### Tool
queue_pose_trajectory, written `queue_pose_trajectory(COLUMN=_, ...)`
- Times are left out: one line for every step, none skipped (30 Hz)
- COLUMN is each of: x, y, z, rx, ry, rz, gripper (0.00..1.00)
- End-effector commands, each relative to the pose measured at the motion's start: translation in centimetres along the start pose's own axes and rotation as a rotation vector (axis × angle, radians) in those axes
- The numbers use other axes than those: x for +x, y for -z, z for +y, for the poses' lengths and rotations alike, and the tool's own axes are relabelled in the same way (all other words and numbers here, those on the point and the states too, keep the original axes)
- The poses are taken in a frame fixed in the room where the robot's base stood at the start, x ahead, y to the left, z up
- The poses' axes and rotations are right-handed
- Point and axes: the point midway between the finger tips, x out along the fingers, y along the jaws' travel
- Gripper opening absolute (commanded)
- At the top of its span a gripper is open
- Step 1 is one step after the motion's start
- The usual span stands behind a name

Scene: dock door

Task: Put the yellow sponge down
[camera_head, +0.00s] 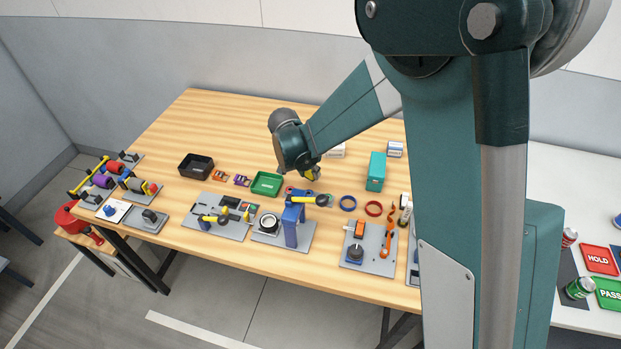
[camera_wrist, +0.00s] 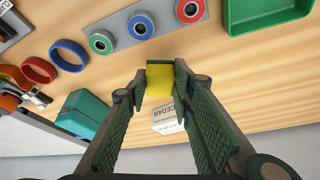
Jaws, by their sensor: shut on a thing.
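The yellow sponge (camera_wrist: 160,77) is pinched between the fingertips of my gripper (camera_wrist: 160,84) in the wrist view. My gripper (camera_head: 309,174) is shut on it and shows small in the head view, above the wooden table (camera_head: 165,130). It is to the right of the green tray (camera_head: 267,183), as the head view shows it. The underside of the sponge and its height above the table are hard to tell. In the wrist view the green tray (camera_wrist: 268,14) is at the upper right, apart from the sponge.
A white labelled box (camera_wrist: 168,122) and a teal box (camera_head: 376,172) stand on the table. A blue ring (camera_head: 348,203) and red ring (camera_head: 374,208) lie nearer the front. A blue stand (camera_head: 296,222) rises at the front. The table's back left is clear.

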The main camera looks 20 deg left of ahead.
Motion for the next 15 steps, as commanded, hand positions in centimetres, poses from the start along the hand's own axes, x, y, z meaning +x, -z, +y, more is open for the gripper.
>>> queue_pose_trajectory(x=0.0, y=0.0, z=0.0, rx=0.0, ry=0.0, rz=0.0, gripper=0.15)
queue_pose_trajectory(x=0.0, y=0.0, z=0.0, rx=0.0, ry=0.0, rz=0.0, gripper=0.15)
queue_pose_trajectory(x=0.0, y=0.0, z=0.0, rx=0.0, ry=0.0, rz=0.0, gripper=0.15)
queue_pose_trajectory(x=0.0, y=0.0, z=0.0, rx=0.0, ry=0.0, rz=0.0, gripper=0.15)
queue_pose_trajectory(x=0.0, y=0.0, z=0.0, rx=0.0, ry=0.0, rz=0.0, gripper=0.15)
queue_pose_trajectory(x=0.1, y=-0.1, z=0.0, rx=0.0, ry=0.0, rz=0.0, gripper=0.15)
queue_pose_trajectory(x=0.3, y=-0.1, z=0.0, rx=0.0, ry=0.0, rz=0.0, gripper=0.15)
queue_pose_trajectory(x=0.4, y=-0.2, z=0.0, rx=0.0, ry=0.0, rz=0.0, gripper=0.15)
queue_pose_trajectory(x=0.7, y=-0.3, z=0.0, rx=0.0, ry=0.0, rz=0.0, gripper=0.15)
queue_pose_trajectory(x=1.0, y=-0.4, z=0.0, rx=0.0, ry=0.0, rz=0.0, gripper=0.15)
queue_pose_trajectory(x=1.3, y=-0.5, z=0.0, rx=0.0, ry=0.0, rz=0.0, gripper=0.15)
queue_pose_trajectory(x=1.7, y=-0.7, z=0.0, rx=0.0, ry=0.0, rz=0.0, gripper=0.15)
queue_pose_trajectory(x=2.0, y=-0.8, z=0.0, rx=0.0, ry=0.0, rz=0.0, gripper=0.15)
queue_pose_trajectory(x=2.3, y=-0.9, z=0.0, rx=0.0, ry=0.0, rz=0.0, gripper=0.15)
queue_pose_trajectory(x=2.6, y=-1.1, z=0.0, rx=0.0, ry=0.0, rz=0.0, gripper=0.15)
